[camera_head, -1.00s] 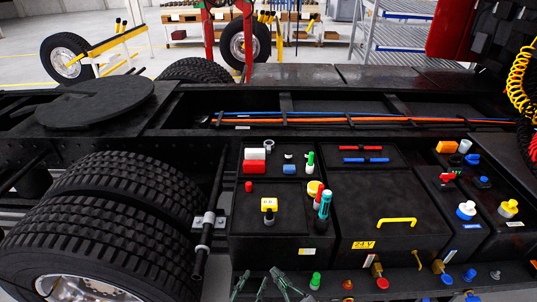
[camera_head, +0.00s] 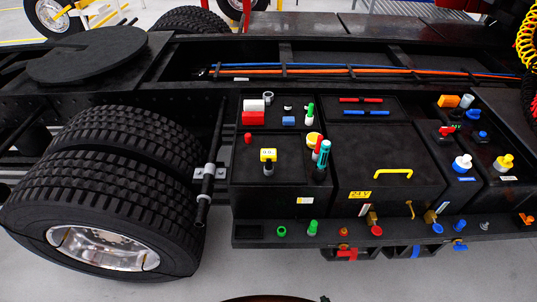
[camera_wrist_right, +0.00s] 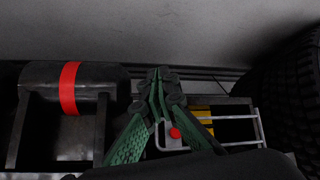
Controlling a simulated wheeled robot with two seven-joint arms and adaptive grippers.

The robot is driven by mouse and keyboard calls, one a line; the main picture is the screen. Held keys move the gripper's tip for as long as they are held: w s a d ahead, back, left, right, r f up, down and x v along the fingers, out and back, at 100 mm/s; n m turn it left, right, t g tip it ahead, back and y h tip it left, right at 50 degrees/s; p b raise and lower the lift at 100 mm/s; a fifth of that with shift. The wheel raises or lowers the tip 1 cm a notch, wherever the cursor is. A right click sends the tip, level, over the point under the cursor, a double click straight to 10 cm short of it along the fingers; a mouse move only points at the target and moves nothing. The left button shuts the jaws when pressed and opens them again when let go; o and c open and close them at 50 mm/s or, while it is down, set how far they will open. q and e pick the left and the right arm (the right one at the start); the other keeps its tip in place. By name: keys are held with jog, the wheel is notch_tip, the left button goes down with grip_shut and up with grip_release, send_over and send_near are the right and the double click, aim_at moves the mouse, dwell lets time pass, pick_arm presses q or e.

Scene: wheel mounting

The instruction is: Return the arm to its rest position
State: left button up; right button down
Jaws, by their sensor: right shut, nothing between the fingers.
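My right gripper (camera_wrist_right: 160,85) shows in the right wrist view with its green fingers together and nothing between them. It hangs in front of dark vehicle parts, apart from any loose object as far as I can tell. In the head view only a dark curved edge and a tiny dark tip show at the bottom edge; I cannot tell clearly which of my parts these are. My left gripper is in neither view.
The truck chassis has a double wheel (camera_head: 110,240) at the left and a black box (camera_head: 385,160) with a yellow handle (camera_head: 393,173). A ledge (camera_head: 270,240) with coloured caps runs along its front. The grey floor (camera_head: 400,280) before it is clear. A red-banded cylinder (camera_wrist_right: 72,88) lies left of my gripper.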

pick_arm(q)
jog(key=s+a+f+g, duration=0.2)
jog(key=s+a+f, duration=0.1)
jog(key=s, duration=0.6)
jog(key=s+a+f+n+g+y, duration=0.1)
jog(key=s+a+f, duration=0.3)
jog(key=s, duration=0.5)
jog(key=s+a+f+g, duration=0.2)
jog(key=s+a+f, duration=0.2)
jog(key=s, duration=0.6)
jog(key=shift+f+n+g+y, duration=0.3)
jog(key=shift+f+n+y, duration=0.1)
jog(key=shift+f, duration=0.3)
pick_arm(e)
jog(key=s+d+f+m+g, duration=0.1)
jog(key=s+f, duration=0.4)
jog(key=s, duration=0.6)
jog(key=s+d+f+m+g+h, duration=0.1)
jog(key=s+d+f+g, duration=0.2)
jog(key=s, duration=0.7)
jog(key=s+d+f+m+g+h, duration=0.1)
jog(key=s+d+f+g, duration=0.2)
jog(key=s+f, duration=0.3)
jog(key=s+d, duration=0.1)
jog(key=s, duration=0.4)
jog(key=shift+s+f, duration=0.3)
jog(key=shift+s, duration=0.05)
